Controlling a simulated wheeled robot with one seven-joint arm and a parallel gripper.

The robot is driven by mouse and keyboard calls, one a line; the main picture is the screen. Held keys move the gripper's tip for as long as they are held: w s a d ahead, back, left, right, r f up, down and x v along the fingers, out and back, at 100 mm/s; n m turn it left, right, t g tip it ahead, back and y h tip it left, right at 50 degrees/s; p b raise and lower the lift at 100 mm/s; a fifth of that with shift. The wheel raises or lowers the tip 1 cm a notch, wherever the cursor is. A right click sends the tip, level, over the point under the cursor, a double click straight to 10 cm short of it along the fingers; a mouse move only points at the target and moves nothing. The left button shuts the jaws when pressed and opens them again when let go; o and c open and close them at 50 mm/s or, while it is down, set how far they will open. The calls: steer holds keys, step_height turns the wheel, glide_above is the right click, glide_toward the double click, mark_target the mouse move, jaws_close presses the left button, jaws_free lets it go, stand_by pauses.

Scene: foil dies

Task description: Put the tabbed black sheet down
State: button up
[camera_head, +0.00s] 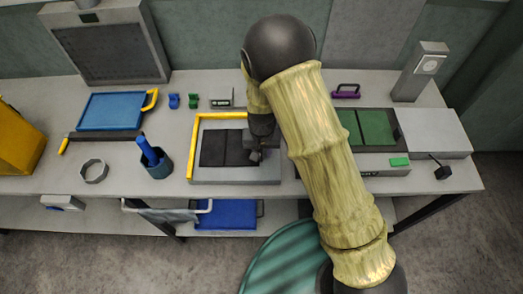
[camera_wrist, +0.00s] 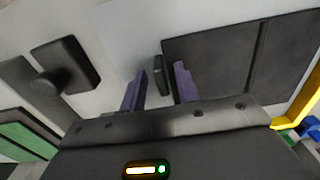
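The black sheet (camera_head: 222,147) lies flat on a grey plate (camera_head: 235,175) with a yellow L-shaped edge (camera_head: 193,140); a seam divides the sheet. In the wrist view the sheet (camera_wrist: 215,55) fills the upper right, and its small dark tab (camera_wrist: 158,75) sticks out from its left side. My gripper (camera_head: 256,155) is at the sheet's right end. Its two purple fingers (camera_wrist: 160,90) stand apart, with the tab between them in the picture and gaps on both sides. Whether the fingertips are level with the tab I cannot tell.
On the right stands a station with a green panel (camera_head: 367,128) and a dark knobbed block (camera_wrist: 65,65) beside it in the wrist view.

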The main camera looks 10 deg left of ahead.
steer(key=shift+a+r, duration=0.1)
steer(key=shift+r, duration=0.5)
step_height(320, 180, up, 11)
steer(key=b, duration=0.2)
steer(key=shift+w, duration=0.1)
stand_by(0.5)
steer(key=s+d+r+m+t, duration=0.1)
steer(key=s+d+r, duration=0.1)
steer(key=d, duration=0.6)
steer(key=s+d+r, duration=0.2)
steer(key=d, duration=0.7)
steer(key=s+d+r+m+t, duration=0.1)
steer(key=s+d+r, duration=0.1)
steer(key=d, duration=0.7)
steer(key=shift+s+d+r+m+t, duration=0.3)
steer(key=shift+s+r, duration=0.1)
steer(key=shift+s, duration=0.15)
steer(key=shift+w, duration=0.1)
